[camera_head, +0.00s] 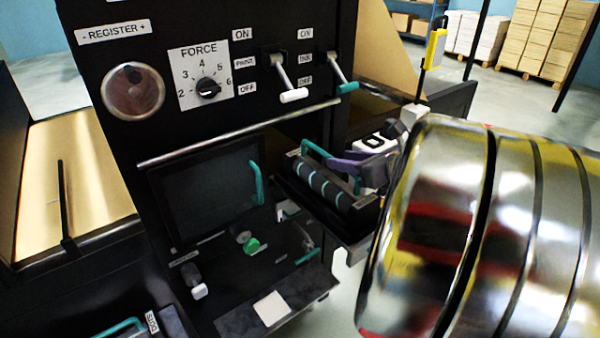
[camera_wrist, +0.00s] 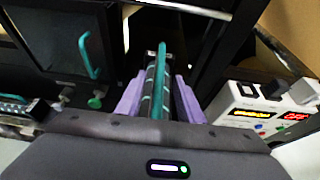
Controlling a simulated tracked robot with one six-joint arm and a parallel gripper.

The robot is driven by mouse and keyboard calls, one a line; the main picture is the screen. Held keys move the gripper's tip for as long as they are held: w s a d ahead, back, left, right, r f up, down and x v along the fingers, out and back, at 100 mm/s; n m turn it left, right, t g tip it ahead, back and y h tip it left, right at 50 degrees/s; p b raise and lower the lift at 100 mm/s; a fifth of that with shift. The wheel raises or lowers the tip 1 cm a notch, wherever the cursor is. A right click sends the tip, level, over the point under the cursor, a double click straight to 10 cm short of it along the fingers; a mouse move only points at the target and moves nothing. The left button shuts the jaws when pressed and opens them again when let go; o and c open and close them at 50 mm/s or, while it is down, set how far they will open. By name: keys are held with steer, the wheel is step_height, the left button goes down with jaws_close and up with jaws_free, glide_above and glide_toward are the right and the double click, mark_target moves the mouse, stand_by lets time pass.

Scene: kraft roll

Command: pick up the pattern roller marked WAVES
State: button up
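A dark pattern roller (camera_head: 325,184) with pale teal bands and a teal bar handle (camera_head: 316,149) lies in a black holder right of the machine's dark window. I can read no WAVES mark on it. In the wrist view the teal handle (camera_wrist: 159,78) runs lengthwise above the roller, between the two purple fingers. My gripper (camera_head: 338,164) is at the handle from the right, and it also shows in the wrist view (camera_wrist: 157,88). Its fingers stand apart on either side of the handle, with gaps visible, so it looks open.
Another teal handle (camera_head: 120,328) with a small label is at the lower left. A horizontal metal bar (camera_head: 240,135) and two levers (camera_head: 290,92) stick out above. A box with a lit display (camera_wrist: 255,115) is right of my gripper. Stacked cartons (camera_head: 535,35) stand far behind.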

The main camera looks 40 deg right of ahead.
mark_target(327, 178)
steer(key=shift+x, duration=2.3)
steer(key=shift+c, duration=0.6)
jaws_close()
